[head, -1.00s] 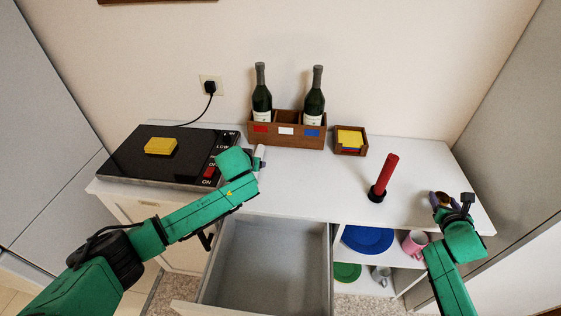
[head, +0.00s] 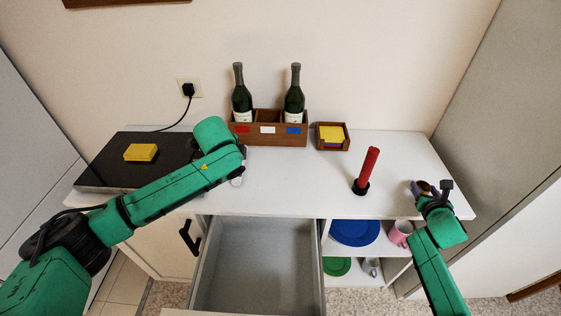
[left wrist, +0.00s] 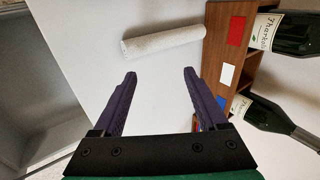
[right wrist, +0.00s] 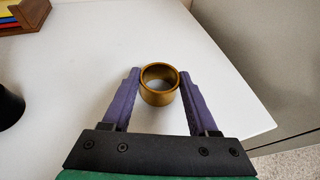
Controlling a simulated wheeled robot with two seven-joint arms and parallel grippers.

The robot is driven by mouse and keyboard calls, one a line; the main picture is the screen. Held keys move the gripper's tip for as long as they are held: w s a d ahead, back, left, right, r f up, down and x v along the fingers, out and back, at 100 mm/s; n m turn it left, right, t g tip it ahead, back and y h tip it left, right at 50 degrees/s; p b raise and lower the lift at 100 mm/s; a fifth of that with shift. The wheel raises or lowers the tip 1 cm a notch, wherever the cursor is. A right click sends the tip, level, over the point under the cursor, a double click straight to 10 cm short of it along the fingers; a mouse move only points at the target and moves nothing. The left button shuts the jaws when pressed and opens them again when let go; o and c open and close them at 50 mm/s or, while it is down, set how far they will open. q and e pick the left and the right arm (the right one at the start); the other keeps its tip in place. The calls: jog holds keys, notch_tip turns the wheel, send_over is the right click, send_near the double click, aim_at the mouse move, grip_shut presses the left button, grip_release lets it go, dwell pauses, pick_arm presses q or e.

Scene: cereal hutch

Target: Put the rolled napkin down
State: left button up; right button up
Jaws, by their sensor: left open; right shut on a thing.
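The rolled napkin (left wrist: 163,39) is a white roll lying on the white counter, its right end close to the wooden bottle box in the left wrist view. In the head view one end of the napkin (head: 237,182) shows beside my left arm, which hides the rest. My left gripper (left wrist: 158,76) is open, its fingers apart and empty, with the napkin just beyond the tips. My right gripper (head: 434,190) is shut on a golden ring (right wrist: 160,94) at the counter's right end.
The wooden box (head: 267,137) holds two bottles. A wooden tray of coloured cards (head: 332,137) and a red upright rod on a black base (head: 367,170) stand rightward. A black hotplate (head: 112,178) bears a yellow block (head: 140,152). An open, empty drawer (head: 257,262) juts out in front.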

pick_arm(q)
jog(key=m, duration=0.4)
jog(key=w+r+m, duration=0.1)
jog(key=m, duration=0.1)
jog(key=shift+a+m+g, duration=0.2)
jog(key=shift+m+g, duration=0.1)
jog(key=shift+g, duration=0.1)
jog(key=w+f+m, duration=0.1)
jog(key=f+m, duration=0.2)
jog(key=w+a+f+m, duration=0.1)
jog(key=w+f+m, duration=0.1)
jog(key=f+m, duration=0.1)
jog(key=w+f+m+g, duration=0.1)
jog(key=w+f+m, duration=0.1)
jog(key=m, duration=0.3)
jog(key=shift+w+a+f+y, duration=0.15)
jog(key=shift+a+f+y, duration=0.15)
jog(key=shift+f, duration=0.15)
grip_shut()
notch_tip(320, 180, up, 10)
